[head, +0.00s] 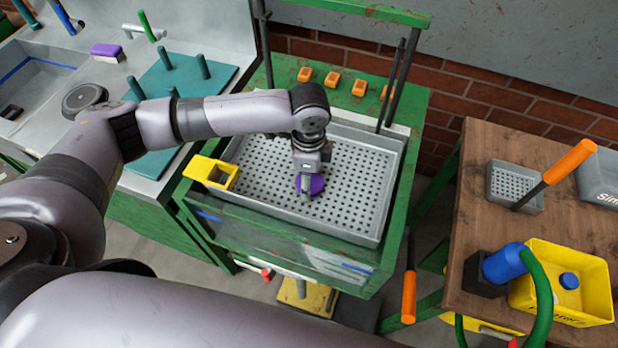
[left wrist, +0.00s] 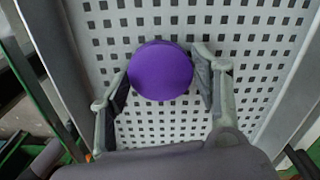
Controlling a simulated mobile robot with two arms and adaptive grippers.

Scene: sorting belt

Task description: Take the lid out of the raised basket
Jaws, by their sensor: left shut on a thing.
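The lid (head: 316,184) is a round purple disc, seen at my left gripper over the perforated grey basket (head: 362,185). In the left wrist view the lid (left wrist: 160,70) sits between the two fingers of my left gripper (left wrist: 163,80), with the basket's holed floor (left wrist: 245,60) behind it. My left gripper (head: 308,190) points down into the basket and is shut on the lid. I cannot tell whether the lid touches the basket floor. The basket stands on a green frame. My right gripper is not in view.
A wooden table (head: 470,190) at right holds a yellow crate (head: 596,292) and a small grey basket (head: 500,186).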

